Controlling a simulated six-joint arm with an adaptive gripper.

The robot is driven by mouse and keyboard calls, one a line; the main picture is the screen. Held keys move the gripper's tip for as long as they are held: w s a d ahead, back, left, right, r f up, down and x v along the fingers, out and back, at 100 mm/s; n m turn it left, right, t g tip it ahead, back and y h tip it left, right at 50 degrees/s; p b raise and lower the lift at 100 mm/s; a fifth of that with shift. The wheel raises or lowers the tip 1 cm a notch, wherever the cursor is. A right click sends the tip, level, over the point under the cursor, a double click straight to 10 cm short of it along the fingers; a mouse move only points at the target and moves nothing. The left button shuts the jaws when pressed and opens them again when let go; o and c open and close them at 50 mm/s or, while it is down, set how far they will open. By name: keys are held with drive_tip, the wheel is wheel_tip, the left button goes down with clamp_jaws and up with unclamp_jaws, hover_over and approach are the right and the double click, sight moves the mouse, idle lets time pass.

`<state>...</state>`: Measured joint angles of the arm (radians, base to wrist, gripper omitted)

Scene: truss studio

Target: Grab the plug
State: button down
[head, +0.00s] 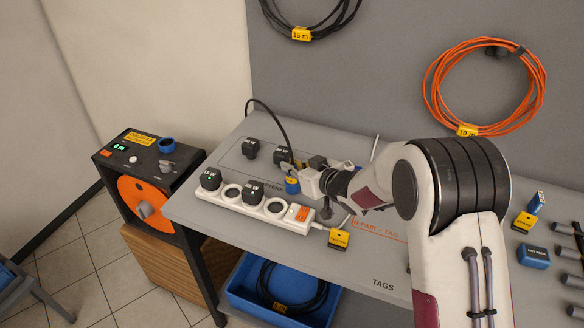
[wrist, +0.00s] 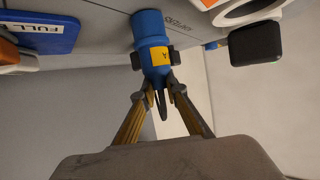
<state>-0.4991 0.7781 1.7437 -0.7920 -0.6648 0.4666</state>
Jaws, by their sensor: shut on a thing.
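The blue plug (wrist: 150,28) with a yellow label sits between the fingertips of my gripper (wrist: 154,58) in the wrist view. Both finger pads press against its sides. In the head view, the plug (head: 292,187) shows as a small blue and yellow piece at the tip of my gripper (head: 298,178), just behind the white power strip. My gripper is shut on it. My gripper partly hides the plug in the head view. I cannot tell whether it touches the table.
The white power strip (head: 232,206) holds black adapters (head: 210,179) close in front of my gripper. More black adapters (head: 251,147) stand behind. A black cable (head: 272,112) arches over the table. A yellow-topped tag block (head: 339,239) lies to the right.

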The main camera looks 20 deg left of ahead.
wheel_tip(320, 180, up, 10)
drive_tip(key=shift+f, duration=0.25)
